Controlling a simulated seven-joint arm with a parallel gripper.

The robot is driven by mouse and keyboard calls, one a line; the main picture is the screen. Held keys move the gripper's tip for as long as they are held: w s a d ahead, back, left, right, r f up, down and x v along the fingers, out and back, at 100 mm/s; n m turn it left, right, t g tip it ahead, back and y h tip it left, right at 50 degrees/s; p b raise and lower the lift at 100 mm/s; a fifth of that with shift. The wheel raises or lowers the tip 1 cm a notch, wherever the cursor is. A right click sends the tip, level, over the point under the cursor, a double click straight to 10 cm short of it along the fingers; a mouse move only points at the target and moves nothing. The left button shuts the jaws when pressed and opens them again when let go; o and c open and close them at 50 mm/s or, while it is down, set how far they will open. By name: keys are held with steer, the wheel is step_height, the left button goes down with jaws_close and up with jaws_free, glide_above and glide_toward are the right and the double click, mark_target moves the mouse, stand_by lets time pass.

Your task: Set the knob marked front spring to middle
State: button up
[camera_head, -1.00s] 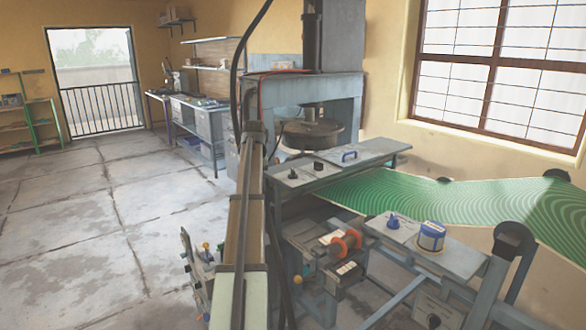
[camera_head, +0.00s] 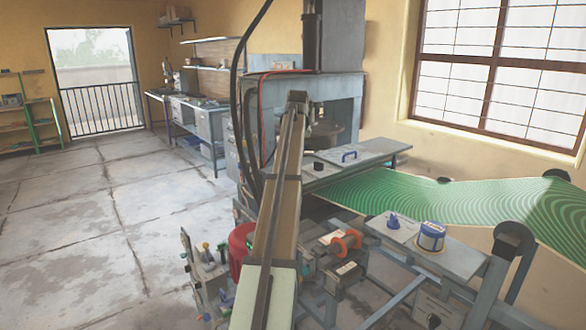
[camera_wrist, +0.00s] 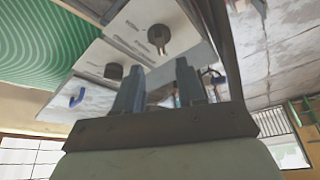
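The grey press panel shows two dark knobs in the wrist view. One knob (camera_wrist: 159,37) has a slotted grip and sits beyond my fingertips. A rounder knob (camera_wrist: 113,71) is to its lower left, near the blue handle (camera_wrist: 76,96). The panel's lettering is too small to read, so I cannot tell which knob is marked front spring. My gripper (camera_wrist: 160,75) has its two fingers apart with nothing between them, and touches neither knob. In the head view one black knob (camera_head: 318,165) shows on the panel; my arm covers the panel's left part.
The press (camera_head: 350,98) stands behind the panel. A green patterned sheet (camera_head: 420,195) runs to the right. A lower shelf carries a blue knob (camera_head: 393,220) and a blue-and-white tin (camera_head: 431,236). Orange rollers (camera_head: 345,241) sit below. The floor at left is clear.

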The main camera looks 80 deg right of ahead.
steer(key=x, duration=0.8)
jaws_close()
stand_by(0.4)
